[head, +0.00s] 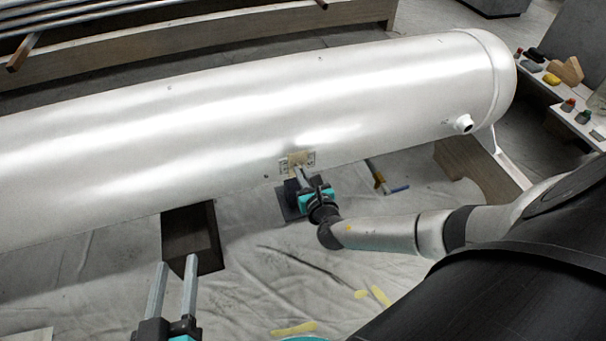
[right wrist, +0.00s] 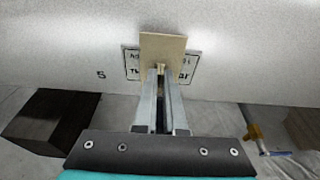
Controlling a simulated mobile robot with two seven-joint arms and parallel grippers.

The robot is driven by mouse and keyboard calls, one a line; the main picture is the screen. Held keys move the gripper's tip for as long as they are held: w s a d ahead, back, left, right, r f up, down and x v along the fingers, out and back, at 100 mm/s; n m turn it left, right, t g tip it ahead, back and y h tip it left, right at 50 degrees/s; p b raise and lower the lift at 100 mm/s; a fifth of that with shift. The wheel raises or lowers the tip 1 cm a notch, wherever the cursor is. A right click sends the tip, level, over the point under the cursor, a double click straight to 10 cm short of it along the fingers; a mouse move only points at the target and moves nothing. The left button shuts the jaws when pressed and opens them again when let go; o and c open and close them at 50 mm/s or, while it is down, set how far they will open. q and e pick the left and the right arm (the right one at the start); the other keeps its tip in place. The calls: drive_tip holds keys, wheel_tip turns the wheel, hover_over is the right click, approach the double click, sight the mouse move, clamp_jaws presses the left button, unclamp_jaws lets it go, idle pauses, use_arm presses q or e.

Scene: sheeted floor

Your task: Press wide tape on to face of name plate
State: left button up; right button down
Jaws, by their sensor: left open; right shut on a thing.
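The name plate (head: 311,158) is a small white rectangle with a dark border and lettering, low on the side of a large pale cylindrical tank (head: 200,120). In the right wrist view the plate (right wrist: 190,68) shows on both sides of a tan piece of wide tape (right wrist: 163,45). The tape covers the plate's middle and sticks up past its top edge; whether it touches the plate I cannot tell. My right gripper (right wrist: 161,72) is shut on the tape's lower part, in front of the plate. My left gripper (head: 174,268) is open and empty at the lower left, away from the tank.
A dark wooden block (head: 190,235) stands under the tank, and another support (head: 475,170) is at the right. Yellow tape strips (head: 378,295) lie on the sheeted floor. A bench with small items (head: 565,72) is at the right.

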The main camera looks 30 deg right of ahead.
drive_tip(key=c, duration=0.9)
unclamp_jaws()
